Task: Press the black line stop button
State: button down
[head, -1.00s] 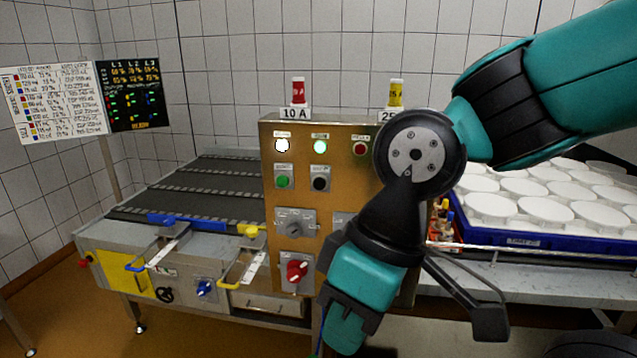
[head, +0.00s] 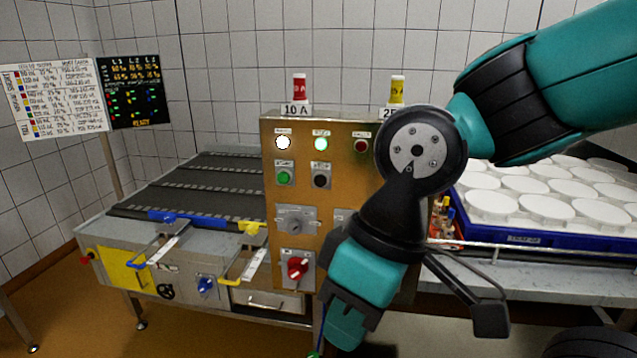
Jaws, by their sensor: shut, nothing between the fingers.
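The black button (head: 320,181) sits on the orange-brown control panel (head: 275,235), on a small grey plate right of the green button (head: 284,178). Nothing covers it in the head view. My arm hangs in front of the panel's right side and hides part of it. The arm's last visible teal link points down at the bottom edge, below and to the right of the black button.
White, green and red lamps (head: 361,146) sit above the buttons. A grey knob and a red rotary switch (head: 297,268) sit below. A conveyor (head: 200,190) with blue and yellow handles stands left. A blue crate (head: 560,236) of white moulds stands right, behind my arm.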

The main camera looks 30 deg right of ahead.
aim_at(320, 180)
jog(key=z, duration=1.55)
jog(key=k, duration=0.8)
jog(key=u, duration=1.5)
jog(key=i, duration=0.5)
